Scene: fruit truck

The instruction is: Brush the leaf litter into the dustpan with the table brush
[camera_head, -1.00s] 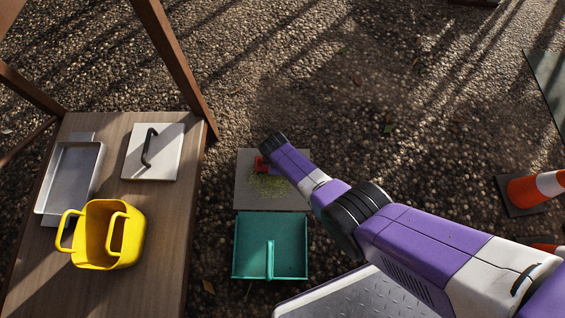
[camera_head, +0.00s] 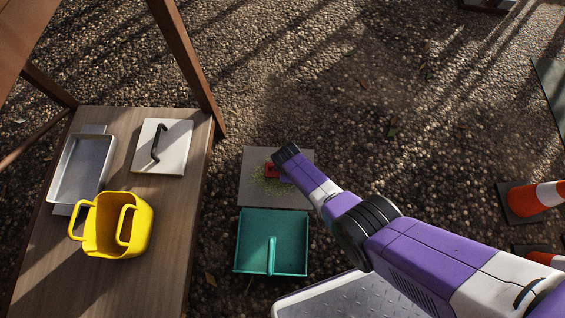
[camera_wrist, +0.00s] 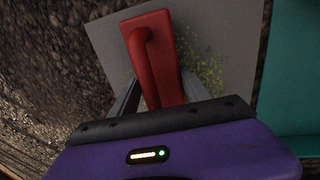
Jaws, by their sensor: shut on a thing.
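The red table brush (camera_wrist: 152,52) is held by its looped handle in my gripper (camera_wrist: 158,90), whose fingers flank it in the wrist view. In the head view the brush (camera_head: 271,171) is over the grey board (camera_head: 255,158), partly hidden by my arm; whether its bristles touch the board is hidden. Yellow-green leaf litter (camera_head: 263,184) lies scattered on the board beside and below the brush. It also shows right of the brush in the wrist view (camera_wrist: 207,72). The teal dustpan (camera_head: 253,235) lies against the board's near edge, its handle toward me; its pan looks empty.
A wooden table (camera_head: 178,215) at the left carries a yellow two-handled container (camera_head: 137,232), a metal tray (camera_head: 82,165) and a white board with a black handle (camera_head: 175,155). Gravel beyond the board is open.

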